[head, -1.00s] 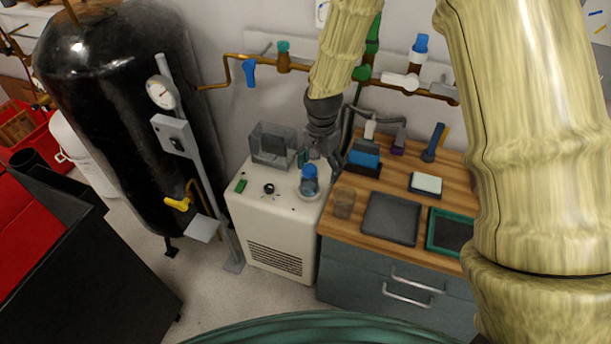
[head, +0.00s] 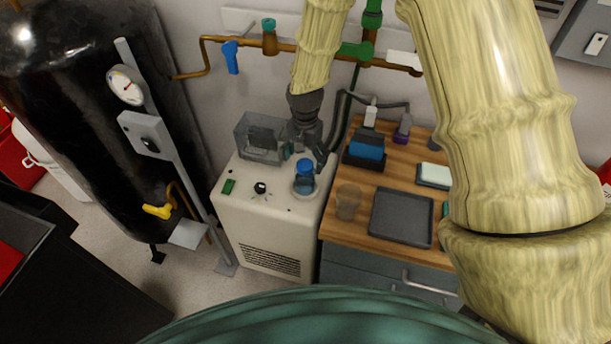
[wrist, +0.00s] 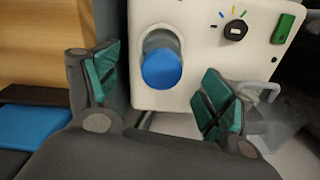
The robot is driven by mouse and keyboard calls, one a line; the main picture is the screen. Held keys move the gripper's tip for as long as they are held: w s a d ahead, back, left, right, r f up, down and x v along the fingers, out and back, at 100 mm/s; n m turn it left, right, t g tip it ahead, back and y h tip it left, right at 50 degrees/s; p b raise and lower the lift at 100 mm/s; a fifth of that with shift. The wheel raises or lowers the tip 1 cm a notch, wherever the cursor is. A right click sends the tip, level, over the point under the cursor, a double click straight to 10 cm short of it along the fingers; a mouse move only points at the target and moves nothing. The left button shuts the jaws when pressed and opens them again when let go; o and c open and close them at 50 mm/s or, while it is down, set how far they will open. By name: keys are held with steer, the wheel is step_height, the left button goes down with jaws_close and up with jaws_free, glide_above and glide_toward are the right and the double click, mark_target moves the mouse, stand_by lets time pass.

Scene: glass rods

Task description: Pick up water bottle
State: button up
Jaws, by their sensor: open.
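The water bottle (head: 304,179) has a blue cap and a clear bluish body. It stands upright on the top of a white machine. In the wrist view, the bottle (wrist: 162,70) shows its blue cap, between the two fingers but farther out from them. My gripper (head: 305,153) is just behind and above the bottle in the head view. In the wrist view my gripper (wrist: 158,90) has its teal-padded fingers spread wide, with nothing held. I see no contact between fingers and bottle.
The white machine (head: 262,230) has a black knob and a green switch. A clear bin (head: 259,138) stands at its back left. On the wooden counter (head: 362,225) at right are a clear cup (head: 348,201), a grey tray (head: 402,218) and a blue-topped box (head: 366,147). A black tank (head: 90,130) stands at left.

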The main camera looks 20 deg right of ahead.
mark_target(305, 164)
steer(key=shift+w+f, duration=0.25)
steer(key=shift+f, duration=0.8)
steer(key=shift+s+f, duration=0.1)
steer(key=shift+s, duration=0.1)
steer(key=shift+w+f+p, duration=0.25)
steer(key=shift+f+p, duration=0.45)
steer(key=shift+f, duration=0.6)
steer(key=shift+f+p, duration=0.3)
steer(key=shift+f, duration=1.05)
steer(key=c, duration=1.3)
